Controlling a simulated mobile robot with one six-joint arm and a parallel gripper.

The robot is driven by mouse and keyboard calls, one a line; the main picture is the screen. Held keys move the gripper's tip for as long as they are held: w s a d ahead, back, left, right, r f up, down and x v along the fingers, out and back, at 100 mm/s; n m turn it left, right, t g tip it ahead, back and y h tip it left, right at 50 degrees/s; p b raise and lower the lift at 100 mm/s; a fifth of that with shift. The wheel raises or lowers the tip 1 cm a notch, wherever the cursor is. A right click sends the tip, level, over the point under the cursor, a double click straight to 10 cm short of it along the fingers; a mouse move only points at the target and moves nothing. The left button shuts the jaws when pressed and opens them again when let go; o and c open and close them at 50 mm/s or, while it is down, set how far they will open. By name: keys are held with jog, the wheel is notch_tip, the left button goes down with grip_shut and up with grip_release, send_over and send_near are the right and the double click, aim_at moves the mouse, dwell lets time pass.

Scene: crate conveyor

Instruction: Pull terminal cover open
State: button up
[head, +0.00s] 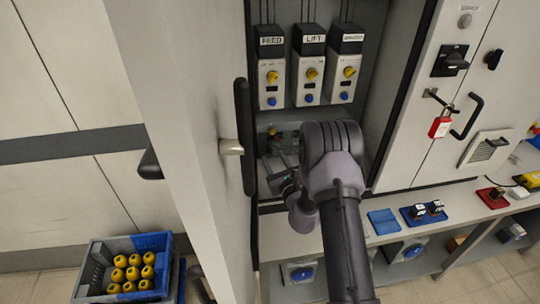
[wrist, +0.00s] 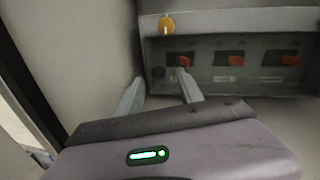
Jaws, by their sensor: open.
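In the wrist view a dark, see-through-looking panel (wrist: 245,78) spans the front of a grey unit (wrist: 240,22), with several orange levers behind or on it. It may be the terminal cover; it looks shut, and I cannot make out its edge clearly. My gripper (wrist: 160,77) is open and empty, its two fingers apart. The right fingertip is close in front of the leftmost orange lever (wrist: 184,61); I cannot tell if it touches. The left fingertip is beside the unit's left edge. In the head view my arm hides most of this lower unit.
A cabinet door (head: 185,120) stands open left of my arm, with a handle (head: 231,147). Above are three switch modules, including FEED (head: 271,70) and LIFT (head: 308,68). A red padlock (head: 439,127) hangs at right. A blue crate (head: 90,290) with yellow items stands lower left.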

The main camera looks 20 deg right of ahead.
aim_at(269, 151)
jog(key=shift+w, duration=1.95)
jog(key=shift+c, duration=0.5)
grip_shut()
